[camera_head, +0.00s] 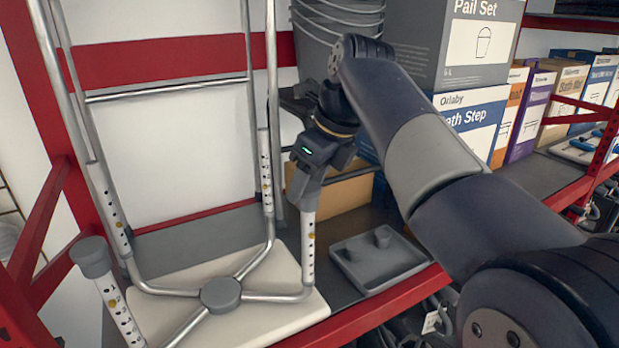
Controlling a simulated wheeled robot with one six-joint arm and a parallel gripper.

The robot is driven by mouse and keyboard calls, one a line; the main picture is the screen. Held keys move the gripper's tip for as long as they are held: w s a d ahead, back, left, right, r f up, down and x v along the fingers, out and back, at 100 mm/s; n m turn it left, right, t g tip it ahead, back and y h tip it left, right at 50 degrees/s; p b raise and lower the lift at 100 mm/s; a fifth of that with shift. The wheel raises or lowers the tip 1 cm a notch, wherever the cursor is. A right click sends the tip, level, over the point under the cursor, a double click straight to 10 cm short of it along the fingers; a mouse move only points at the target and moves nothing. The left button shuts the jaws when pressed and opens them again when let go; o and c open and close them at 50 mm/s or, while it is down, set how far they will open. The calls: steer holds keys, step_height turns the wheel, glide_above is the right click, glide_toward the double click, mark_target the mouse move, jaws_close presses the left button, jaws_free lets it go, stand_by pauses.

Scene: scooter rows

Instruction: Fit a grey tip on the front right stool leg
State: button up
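The stool stands upside down on the shelf, its pale seat (228,325) underneath and its chrome legs pointing up. The front right leg (308,252) rises to my gripper (306,198). My gripper points down over the top of this leg, and its dark fingers hide the leg's end. I cannot tell whether a grey tip is between the fingers or on the leg. The front left leg (119,312) has a grey tip (91,256) on its top. A shallow grey tray (365,284) to the right of the stool holds small grey tips (383,236).
Tall chrome tubes (166,89) stand behind the stool. Grey pails (315,40) and boxes (478,117) stand behind my arm. The red shelf edge (395,300) runs along the front. A little bare shelf shows around the tray.

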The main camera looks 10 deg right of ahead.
steer(key=shift+o, duration=0.9)
steer(key=shift+r, duration=0.2)
steer(key=p+v, duration=0.1)
steer(key=v, duration=1.1)
steer(key=shift+r+p, duration=0.3)
steer(key=shift+r, duration=0.2)
steer(key=shift+w+a+f, duration=0.1)
steer(key=shift+a+f, duration=0.05)
steer(key=x, duration=0.4)
steer(key=b+x, duration=0.1)
steer(key=x, duration=0.8)
steer(key=shift+s+d+f+b, duration=0.2)
steer(key=shift+s+d+b, duration=0.05)
steer(key=shift+b, duration=0.1)
steer(key=shift+r, duration=0.4)
